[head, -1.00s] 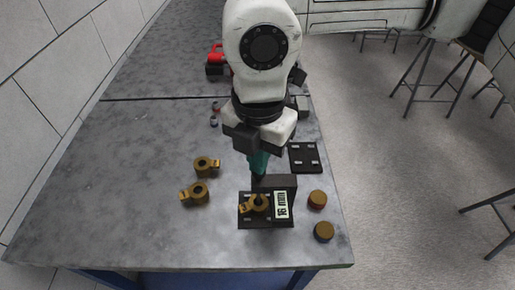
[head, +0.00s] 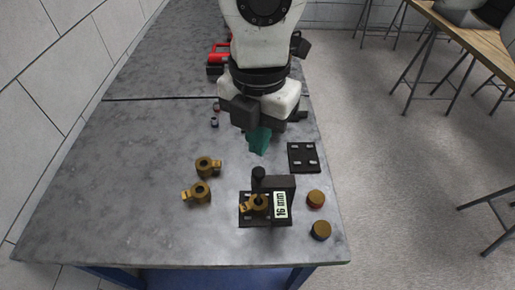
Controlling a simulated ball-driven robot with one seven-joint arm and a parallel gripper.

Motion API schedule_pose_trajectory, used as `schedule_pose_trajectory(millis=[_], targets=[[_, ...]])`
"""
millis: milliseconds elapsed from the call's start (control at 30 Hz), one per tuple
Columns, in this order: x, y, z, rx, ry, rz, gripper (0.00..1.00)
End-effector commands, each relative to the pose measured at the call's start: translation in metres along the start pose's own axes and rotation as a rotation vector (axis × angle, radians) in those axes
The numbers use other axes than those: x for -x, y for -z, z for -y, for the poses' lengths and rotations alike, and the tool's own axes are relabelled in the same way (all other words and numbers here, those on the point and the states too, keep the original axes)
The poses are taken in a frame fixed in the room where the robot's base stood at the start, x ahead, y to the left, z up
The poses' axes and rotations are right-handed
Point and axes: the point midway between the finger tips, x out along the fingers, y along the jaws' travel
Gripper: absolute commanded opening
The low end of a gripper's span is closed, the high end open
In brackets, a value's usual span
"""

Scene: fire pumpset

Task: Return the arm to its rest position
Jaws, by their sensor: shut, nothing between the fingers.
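My gripper (head: 258,147), with teal fingers, shows in the head view above the grey table (head: 110,190). Its fingers are shut and hold nothing. It is up and behind the black fixture (head: 284,183) labelled "16 mm", apart from it. A black knob (head: 258,173) stands on the fixture. A brass part with a side lug (head: 257,203) sits on the fixture's plate. The white arm above my gripper runs out of the top of the picture.
Two more brass parts (head: 208,166) (head: 200,192) lie left of the fixture. Two round brass-topped pieces (head: 316,199) (head: 321,230) are at right. A black plate (head: 303,157) lies behind them. A red and black object (head: 219,56) stands farther back. The table's left side is clear.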

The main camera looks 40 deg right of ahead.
Motion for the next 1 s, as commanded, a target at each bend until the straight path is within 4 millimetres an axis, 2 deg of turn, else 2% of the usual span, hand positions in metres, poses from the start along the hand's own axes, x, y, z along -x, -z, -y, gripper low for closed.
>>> schedule_pose_trajectory(millis=[200,767,867,1000], targets=[[0.012,0.0,0.0,0.0,0.0,0.0,0.0],[0.013,0.0,0.0,0.0,0.0,0.0,0.0],[0.024,0.0,0.0,0.0,0.0,0.0,0.0],[0.051,0.0,0.0,0.0,0.0,0.0,0.0]])
